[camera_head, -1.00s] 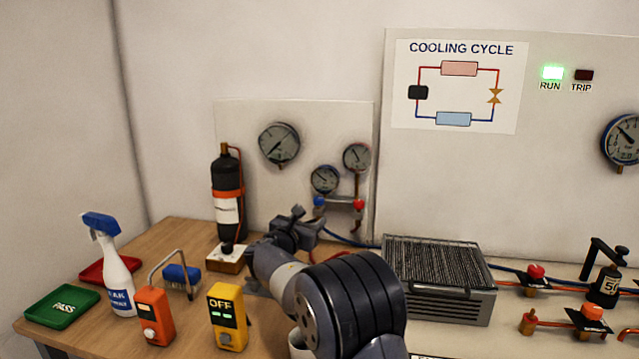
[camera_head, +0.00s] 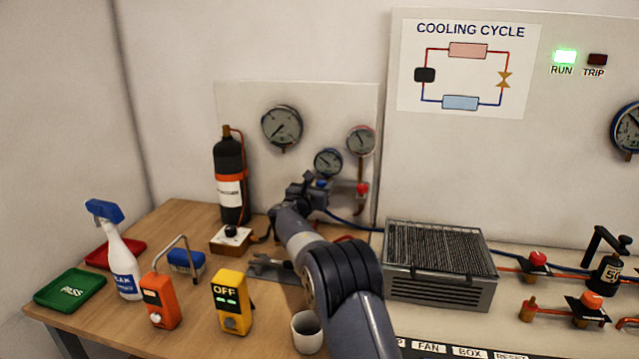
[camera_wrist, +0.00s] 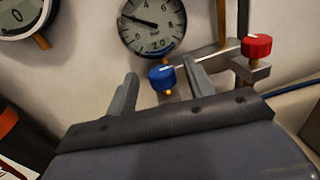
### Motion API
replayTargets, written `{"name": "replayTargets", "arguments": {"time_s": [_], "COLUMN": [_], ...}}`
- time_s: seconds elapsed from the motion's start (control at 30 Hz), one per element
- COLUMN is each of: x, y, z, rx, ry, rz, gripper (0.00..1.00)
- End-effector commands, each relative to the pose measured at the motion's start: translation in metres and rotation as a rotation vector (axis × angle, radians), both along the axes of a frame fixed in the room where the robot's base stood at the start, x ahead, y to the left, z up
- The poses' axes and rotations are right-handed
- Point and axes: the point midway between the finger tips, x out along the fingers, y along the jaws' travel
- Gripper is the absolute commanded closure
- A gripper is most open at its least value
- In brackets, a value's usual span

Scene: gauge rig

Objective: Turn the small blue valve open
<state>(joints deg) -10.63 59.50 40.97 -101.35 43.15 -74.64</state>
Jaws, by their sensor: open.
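The small blue valve (camera_wrist: 161,77) is a round knob on the gauge manifold, below a dial gauge (camera_wrist: 152,24). In the wrist view it lies just beyond and between the two fingertips of my gripper (camera_wrist: 159,78), closer to the right finger. My gripper is open with nothing held; whether a finger touches the knob I cannot tell. In the head view my gripper (camera_head: 318,186) is in front of the manifold and mostly covers the blue knob. A red knob (camera_wrist: 256,46) sits to the right on the same manifold; it also shows in the head view (camera_head: 362,188).
A black cylinder (camera_head: 230,180) stands left of my arm. A metal finned box (camera_head: 440,262) stands to the right. An orange meter (camera_head: 160,300), a yellow OFF box (camera_head: 232,302) and a white cup (camera_head: 306,332) are on the table in front.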

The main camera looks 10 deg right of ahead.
Motion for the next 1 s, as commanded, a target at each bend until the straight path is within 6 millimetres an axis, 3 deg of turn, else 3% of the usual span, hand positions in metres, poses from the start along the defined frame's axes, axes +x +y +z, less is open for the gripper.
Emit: {"name": "replayTargets", "arguments": {"time_s": [0.43, 1.0], "x": [0.0066, 0.0065], "y": [-0.0043, -0.0042], "z": [-0.0003, -0.0001], "rx": [0.000, 0.001], "ry": [0.000, -0.001], "rz": [0.000, 0.000], "gripper": [0.49, 0.94]}}
